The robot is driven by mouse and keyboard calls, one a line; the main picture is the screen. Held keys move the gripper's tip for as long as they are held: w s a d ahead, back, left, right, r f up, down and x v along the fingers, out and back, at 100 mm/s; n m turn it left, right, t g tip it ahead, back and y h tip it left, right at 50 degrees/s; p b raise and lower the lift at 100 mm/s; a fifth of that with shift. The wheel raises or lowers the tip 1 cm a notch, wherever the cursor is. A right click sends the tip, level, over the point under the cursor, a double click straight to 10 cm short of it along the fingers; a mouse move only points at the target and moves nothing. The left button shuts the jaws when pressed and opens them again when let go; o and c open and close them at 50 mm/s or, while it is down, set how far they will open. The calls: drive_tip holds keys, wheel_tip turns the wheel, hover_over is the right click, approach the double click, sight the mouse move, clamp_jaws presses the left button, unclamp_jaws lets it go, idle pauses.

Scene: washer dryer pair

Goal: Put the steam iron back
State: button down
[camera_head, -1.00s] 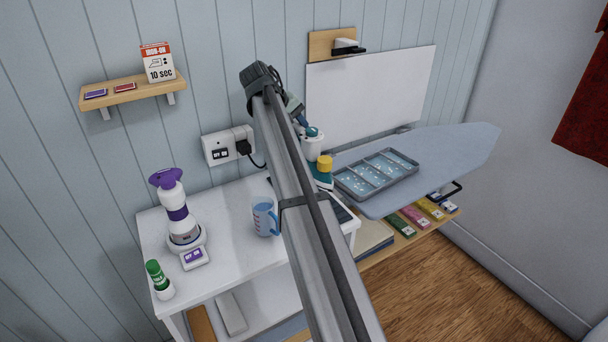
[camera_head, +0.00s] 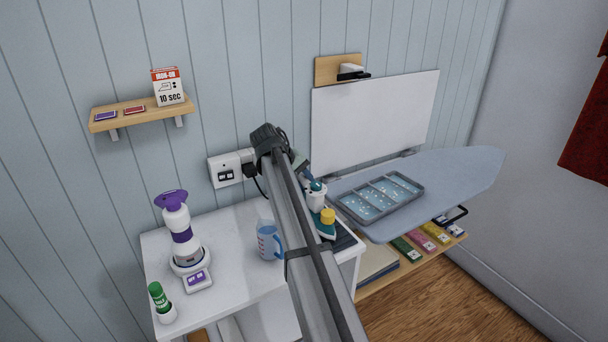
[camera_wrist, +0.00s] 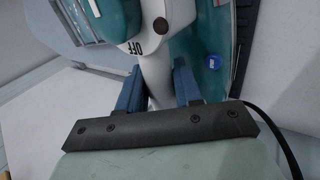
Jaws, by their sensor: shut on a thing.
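My gripper (camera_head: 314,186) is partly hidden behind my arm. In the wrist view, the blue fingers of my gripper (camera_wrist: 158,88) are shut around the iron's white handle (camera_wrist: 157,75). A dial marked OFF and the teal body of the iron (camera_wrist: 215,60) show beyond the fingers.
A purple-topped bottle (camera_head: 180,230) and a green-capped tube (camera_head: 159,300) stand at left. A wall socket (camera_head: 226,168) is behind.

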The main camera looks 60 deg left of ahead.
drive_tip(key=shift+f, duration=0.1)
idle(0.3)
drive_tip(key=c, duration=0.8)
unclamp_jaws()
drive_tip(key=shift+o, duration=0.2)
drive_tip(key=v, duration=1.2)
